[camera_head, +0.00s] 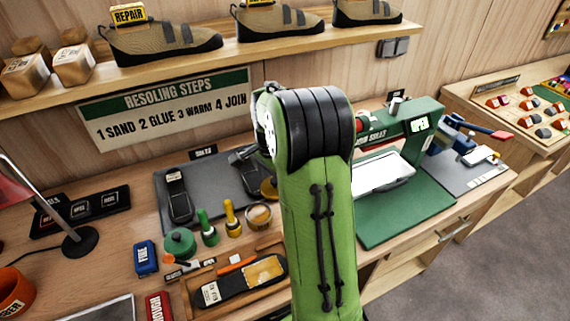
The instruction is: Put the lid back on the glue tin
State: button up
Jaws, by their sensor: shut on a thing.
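The glue tin (258,216) stands open on the bench, a short round tin with tan contents, just left of my green arm. A brass-coloured round lid (268,188) shows just behind and above the tin in the picture, partly covered by my arm. My gripper (257,171) is mostly hidden behind my arm, with only a dark grey part showing above the lid. It is shut on the lid, though the fingertips are not clear. The lid appears apart from the tin; its height above the bench is hard to judge.
Green (208,228) and yellow (232,217) bottles and a round green pot (180,243) stand left of the tin. A wooden tray (197,303) with a sole lies in front. A dark mat (215,180) lies behind. A green press (425,125) stands to the right.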

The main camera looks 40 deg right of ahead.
jog(key=shift+w+a+f+n+p, duration=0.2)
jog(key=shift+a+n+p, duration=0.8)
jog(key=shift+a+p, duration=0.45)
jog(key=shift+w+a+f+n+p, duration=0.1)
jog(key=shift+a+f+n+p, duration=0.05)
jog(key=shift+a+n+p, duration=1.1)
jog(key=shift+m, duration=0.25)
notch_tip(320, 180, down, 4)
jog(key=b, duration=0.2)
jog(key=shift+d+b, duration=0.15)
jog(key=shift+b, duration=0.15)
jog(key=shift+f, duration=0.3)
jog(key=shift+a+f+b, duration=0.1)
jog(key=shift+a+b, duration=0.2)
jog(key=shift+d, duration=0.1)
jog(key=shift+d, duration=0.1)
jog(key=shift+f, duration=0.1)
